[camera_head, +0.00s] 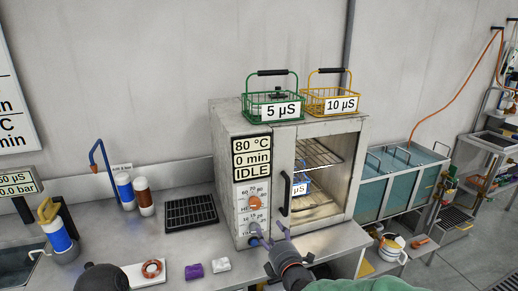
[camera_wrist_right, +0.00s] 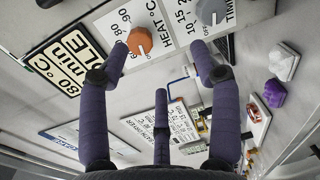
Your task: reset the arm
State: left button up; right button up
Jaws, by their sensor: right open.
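My right gripper (camera_head: 269,237) is in front of the lower control panel of the drying oven (camera_head: 228,150). In the right wrist view its dark purple fingers (camera_wrist_right: 158,62) are spread, with nothing between them. The orange heat knob (camera_wrist_right: 139,41) and the grey timer knob (camera_wrist_right: 211,12) show beyond the fingertips; I cannot tell whether a finger touches the panel. The oven display (camera_head: 252,158) reads 80 °C, 0 min, IDLE. The oven chamber is visible, with racks and a blue basket tagged µS (camera_head: 300,186) inside. My left gripper is not clearly seen.
A green basket (camera_head: 272,107) and a yellow basket (camera_head: 328,104) stand on the oven. Teal tanks (camera_head: 400,185) are to its right.

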jog(key=s+d+f+m+g+h, duration=0.1)
jog(key=s+f+m+g, duration=0.25)
jog(key=f, duration=0.55)
jog(key=s+d+f+m+g, duration=0.2)
jog(key=s+f+m, duration=0.25)
jog(key=f, duration=0.55)
jog(key=s+d+f+m+g+h, duration=0.1)
jog(key=s+f+m+g, duration=0.3)
jog(key=f, duration=0.5)
jog(key=s+f+m+g, duration=0.2)
jog(key=s+f+m, duration=0.2)
jog(key=s, duration=0.3)
jog(key=s+f+m+g, duration=0.2)
jog(key=s+f+m, duration=0.2)
jog(key=s, duration=0.3)
jog(key=s+d+f+m+g, duration=0.1)
jog(key=s+f+m, duration=0.3)
jog(key=s, duration=0.4)
jog(key=shift+f+m+g+y, duration=0.3)
jog(key=shift+m+g, duration=0.45)
jog(key=shift+m, duration=0.15)
